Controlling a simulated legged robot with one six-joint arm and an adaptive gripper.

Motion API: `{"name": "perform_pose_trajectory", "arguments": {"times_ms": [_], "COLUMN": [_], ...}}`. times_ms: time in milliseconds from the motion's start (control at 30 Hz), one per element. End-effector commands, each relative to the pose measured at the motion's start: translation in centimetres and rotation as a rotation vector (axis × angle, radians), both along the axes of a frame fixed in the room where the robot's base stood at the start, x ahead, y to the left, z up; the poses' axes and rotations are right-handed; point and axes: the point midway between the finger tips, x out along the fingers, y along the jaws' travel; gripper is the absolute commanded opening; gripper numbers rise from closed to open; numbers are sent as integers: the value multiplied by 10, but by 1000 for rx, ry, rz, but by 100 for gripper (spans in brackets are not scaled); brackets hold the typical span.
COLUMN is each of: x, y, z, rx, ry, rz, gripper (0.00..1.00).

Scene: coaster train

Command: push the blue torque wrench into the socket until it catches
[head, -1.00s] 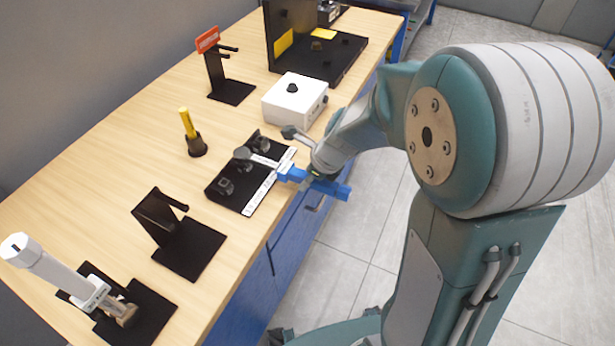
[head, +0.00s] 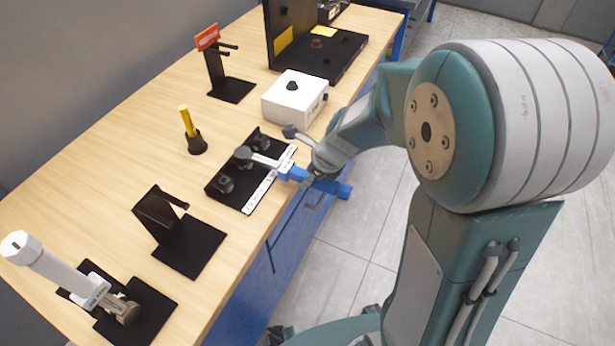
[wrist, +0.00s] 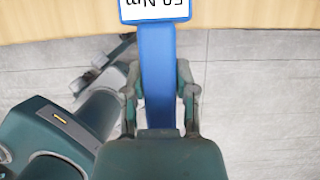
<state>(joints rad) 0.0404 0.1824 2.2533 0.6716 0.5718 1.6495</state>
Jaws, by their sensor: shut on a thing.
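The blue torque wrench (head: 292,173) lies roughly level across the front edge of the bench. Its grey shaft and round head (head: 243,153) reach over a black plate (head: 232,200) with several dark sockets, and the head is at the middle one. I cannot tell whether it is seated there. My gripper (head: 313,178) is shut around the blue handle, just off the bench edge.
A white box with a black knob (head: 294,98) stands behind the plate. A yellow-handled tool (head: 188,124) stands upright to the left. An empty black stand (head: 190,245) and a white wrench on a stand (head: 55,270) are nearer. A red-labelled stand (head: 230,90) is farther back.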

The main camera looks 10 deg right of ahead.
Motion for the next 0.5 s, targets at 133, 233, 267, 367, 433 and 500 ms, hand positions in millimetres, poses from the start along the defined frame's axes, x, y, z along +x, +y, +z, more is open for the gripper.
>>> {"name": "perform_pose_trajectory", "arguments": {"times_ms": [133,233,267,367,433,500], "x": [-2,-3,-4,-6,-7,-9], "y": [-4,-6,-7,-10,-11,-13], "z": [2,2,2,1,1,1], "rx": [1,0,0,1,1,1], "ry": [-4,-4,-4,-4,-3,-3], "rz": [-2,-3,-3,-2,-3,-3], "gripper": [0,0,0,0,0,0]}}
